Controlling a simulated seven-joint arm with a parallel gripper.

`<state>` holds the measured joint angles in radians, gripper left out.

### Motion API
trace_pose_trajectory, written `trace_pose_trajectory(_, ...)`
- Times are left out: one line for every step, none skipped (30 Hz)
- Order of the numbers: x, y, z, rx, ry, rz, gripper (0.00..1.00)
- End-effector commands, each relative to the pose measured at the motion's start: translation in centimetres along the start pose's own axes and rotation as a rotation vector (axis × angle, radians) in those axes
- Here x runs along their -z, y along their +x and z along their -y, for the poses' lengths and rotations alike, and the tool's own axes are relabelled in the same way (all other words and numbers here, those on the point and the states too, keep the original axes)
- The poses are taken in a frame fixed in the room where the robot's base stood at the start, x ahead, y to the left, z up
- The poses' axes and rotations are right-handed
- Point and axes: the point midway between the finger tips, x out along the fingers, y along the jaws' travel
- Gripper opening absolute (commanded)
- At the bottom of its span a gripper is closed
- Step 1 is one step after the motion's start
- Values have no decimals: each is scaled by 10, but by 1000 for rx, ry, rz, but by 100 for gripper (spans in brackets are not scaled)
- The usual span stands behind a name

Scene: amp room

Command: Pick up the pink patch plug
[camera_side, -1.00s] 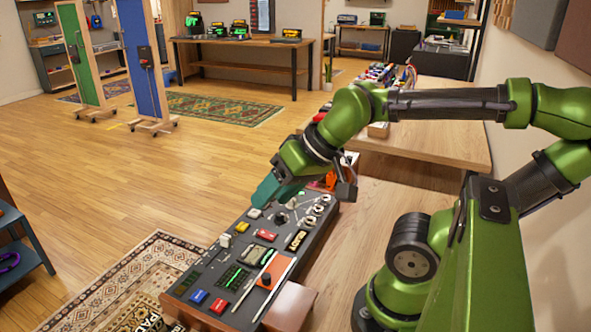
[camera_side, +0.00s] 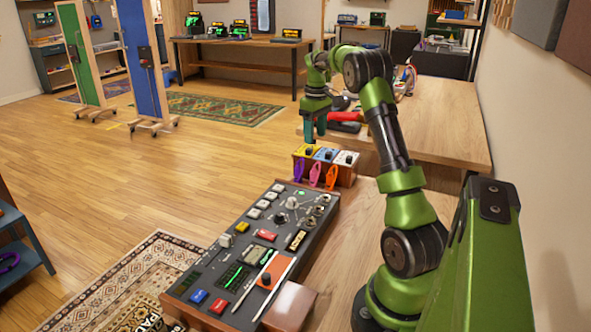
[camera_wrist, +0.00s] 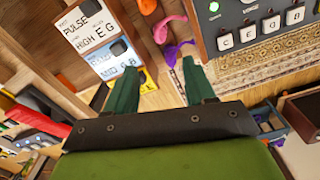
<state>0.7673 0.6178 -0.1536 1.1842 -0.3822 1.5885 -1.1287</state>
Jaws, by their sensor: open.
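The pink patch plug (camera_side: 315,174) hangs on the front of a small wooden rack (camera_side: 347,177), between a purple plug (camera_side: 299,172) and an orange plug (camera_side: 332,177). In the wrist view the pink plug (camera_wrist: 168,27) lies above the gap between my fingers, with the purple plug (camera_wrist: 178,52) nearer them and the orange plug (camera_wrist: 147,6) at the top edge. My gripper (camera_side: 315,133) points down above and slightly behind the rack. In the wrist view its green fingers (camera_wrist: 155,80) are apart with nothing between them.
Yellow, blue and white modules (camera_side: 325,155) top the rack. A sloped control console (camera_side: 240,265) with buttons and knobs stands in front of it. A red-handled tool (camera_side: 345,117) lies on the wooden table (camera_side: 450,120) behind.

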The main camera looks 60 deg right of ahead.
Motion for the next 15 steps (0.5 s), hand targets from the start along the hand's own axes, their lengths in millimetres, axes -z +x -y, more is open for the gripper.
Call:
trace_pose_trajectory(5, -4, -6, -4, -62, 4, 54)
trace_pose_trajectory(7, -10, -6, -7, -101, 3, 54)
trace_pose_trajectory(8, -18, -6, -10, -143, -1, 54)
trace_pose_trajectory(8, -21, -6, -8, -170, -1, 54)
trace_pose_trajectory(8, -22, -5, -4, -193, 2, 54)
trace_pose_trajectory(6, -21, -3, 5, -217, 8, 54)
trace_pose_trajectory(6, -20, -2, 10, -231, 11, 54)
trace_pose_trajectory(6, -19, -1, 13, -242, 11, 54)
trace_pose_trajectory(5, -16, -1, 15, -252, 12, 54)
trace_pose_trajectory(5, -12, -1, 15, -256, 13, 54)
trace_pose_trajectory(5, -8, -1, 15, -258, 13, 54)
trace_pose_trajectory(5, -1, -1, 15, -258, 14, 54)
trace_pose_trajectory(5, 5, 0, 16, -257, 14, 54)
trace_pose_trajectory(4, 12, 0, 17, -257, 14, 54)
trace_pose_trajectory(4, 21, 0, 16, -256, 15, 54)
